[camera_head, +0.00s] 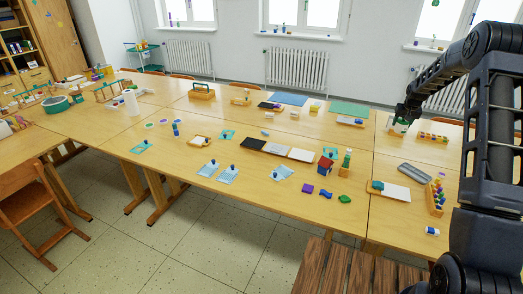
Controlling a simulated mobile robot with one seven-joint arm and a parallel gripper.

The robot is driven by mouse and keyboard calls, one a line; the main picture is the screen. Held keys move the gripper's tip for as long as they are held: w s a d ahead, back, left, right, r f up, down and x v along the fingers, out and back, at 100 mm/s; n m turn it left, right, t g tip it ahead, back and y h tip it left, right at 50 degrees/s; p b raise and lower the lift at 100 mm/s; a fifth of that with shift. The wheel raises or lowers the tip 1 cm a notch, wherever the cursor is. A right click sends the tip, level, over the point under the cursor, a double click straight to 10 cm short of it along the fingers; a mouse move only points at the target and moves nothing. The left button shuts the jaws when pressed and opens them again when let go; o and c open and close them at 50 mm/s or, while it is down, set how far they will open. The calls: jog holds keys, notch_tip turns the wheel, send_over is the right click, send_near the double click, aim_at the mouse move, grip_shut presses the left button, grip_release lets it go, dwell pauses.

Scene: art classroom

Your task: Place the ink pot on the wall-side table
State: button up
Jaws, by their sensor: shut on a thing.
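My gripper (401,114) is at the right, at the end of my dark arm, pointing down over the back part of the tables. It is shut on a small pale pot (398,127), which I take to be the ink pot. The fingers partly hide it, and it is small in the picture. It is just above or on the wall-side table (225,109); I cannot tell if its base touches. This table is the back row of light wood tables, nearest the windows and radiators.
A wooden rack with coloured pieces (433,137) stands just right of the pot. A white tray (350,122) and a green mat (349,109) lie to its left. A grey tray (414,169) lies nearer. Bare wood shows between these things.

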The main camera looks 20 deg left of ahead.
jog(key=s+a+r+n+y, duration=0.1)
jog(key=s+a+n+y, duration=0.2)
jog(key=a, duration=1.7)
jog(key=shift+n+h, duration=0.6)
jog(key=shift+h, duration=0.1)
jog(key=f, duration=2)
jog(key=shift+w, duration=0.25)
jog(key=shift+f, duration=0.15)
jog(key=o, duration=1.2)
